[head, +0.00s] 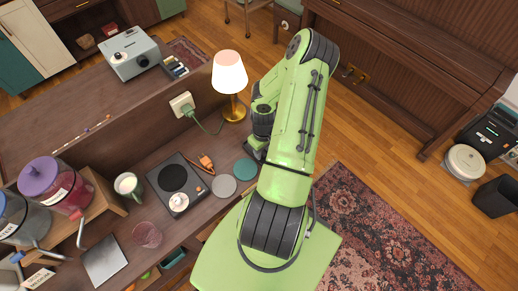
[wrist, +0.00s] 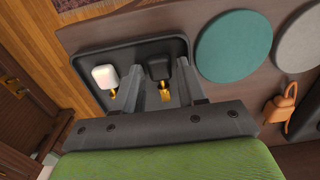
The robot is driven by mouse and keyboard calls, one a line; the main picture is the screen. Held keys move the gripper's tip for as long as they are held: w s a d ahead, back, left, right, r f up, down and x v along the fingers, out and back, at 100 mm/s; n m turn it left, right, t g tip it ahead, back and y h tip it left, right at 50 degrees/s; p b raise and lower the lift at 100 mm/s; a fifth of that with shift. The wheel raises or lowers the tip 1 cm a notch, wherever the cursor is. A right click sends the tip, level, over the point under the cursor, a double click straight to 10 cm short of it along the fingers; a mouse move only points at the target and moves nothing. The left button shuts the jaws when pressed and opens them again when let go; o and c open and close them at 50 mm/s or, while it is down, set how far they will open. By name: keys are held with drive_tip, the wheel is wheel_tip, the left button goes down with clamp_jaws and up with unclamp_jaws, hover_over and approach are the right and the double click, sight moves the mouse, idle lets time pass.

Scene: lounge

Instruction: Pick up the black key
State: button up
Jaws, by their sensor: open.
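The black key (wrist: 158,66), with a black head and a gold shaft, lies in a dark shallow tray (wrist: 92,69) in the wrist view. A white-headed key (wrist: 104,77) lies in the same tray to its left. My gripper (wrist: 160,62) is open, its fingers on either side of the black key. I cannot tell whether a finger touches it. In the head view my green arm hides both keys and most of the gripper.
A teal disc (wrist: 234,46) and a grey disc (wrist: 299,42) lie right of the tray. An orange plug (wrist: 281,104) lies below them. A lamp (head: 229,75) stands close to my arm, near a hot plate (head: 176,184) and a mug (head: 129,186).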

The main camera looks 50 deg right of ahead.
clamp_jaws()
